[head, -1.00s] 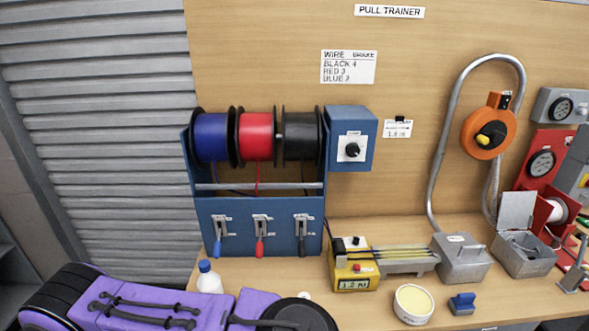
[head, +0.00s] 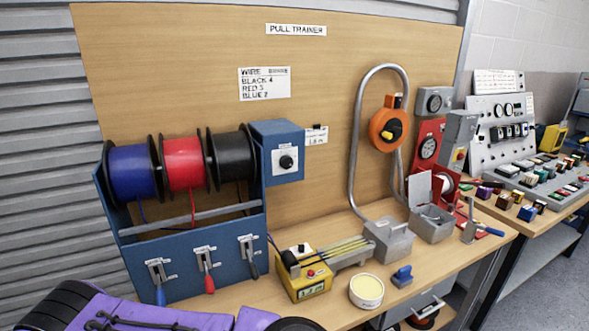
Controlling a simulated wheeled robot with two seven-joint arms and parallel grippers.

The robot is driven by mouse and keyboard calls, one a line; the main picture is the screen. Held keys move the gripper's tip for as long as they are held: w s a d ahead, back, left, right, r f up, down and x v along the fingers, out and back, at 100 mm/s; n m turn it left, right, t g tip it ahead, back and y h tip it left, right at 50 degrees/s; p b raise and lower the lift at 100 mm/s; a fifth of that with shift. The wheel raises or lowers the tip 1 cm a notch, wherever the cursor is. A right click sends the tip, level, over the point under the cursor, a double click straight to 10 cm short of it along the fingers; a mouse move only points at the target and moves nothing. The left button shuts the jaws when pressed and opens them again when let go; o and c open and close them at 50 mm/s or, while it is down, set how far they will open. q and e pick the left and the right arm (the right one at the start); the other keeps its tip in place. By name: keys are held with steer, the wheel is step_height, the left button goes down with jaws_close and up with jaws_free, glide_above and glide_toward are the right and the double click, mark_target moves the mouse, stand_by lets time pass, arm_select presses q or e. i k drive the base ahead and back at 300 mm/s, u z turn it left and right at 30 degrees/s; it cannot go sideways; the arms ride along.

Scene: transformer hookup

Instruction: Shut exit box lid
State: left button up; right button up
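Two small grey metal boxes stand on the bench at the two ends of a bent grey conduit. The right box (head: 433,226) has its lid (head: 418,188) standing up, open, at its back left, and its inside shows. The left box (head: 389,241) has its lid down, with a small handle on top. Which one is labelled exit box cannot be read. Purple and black links of my arm show at the bottom left. Neither of my grippers is in view, and nothing of mine is near the boxes.
A red puller with a gauge (head: 428,147) stands just behind and right of the open box. A round cream-topped tin (head: 366,291) and a blue block (head: 402,276) sit in front. A yellow unit (head: 303,278) and a blue spool rack (head: 190,250) stand left.

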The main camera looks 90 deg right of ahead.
mark_target(420, 190)
steer(key=z, duration=2.9)
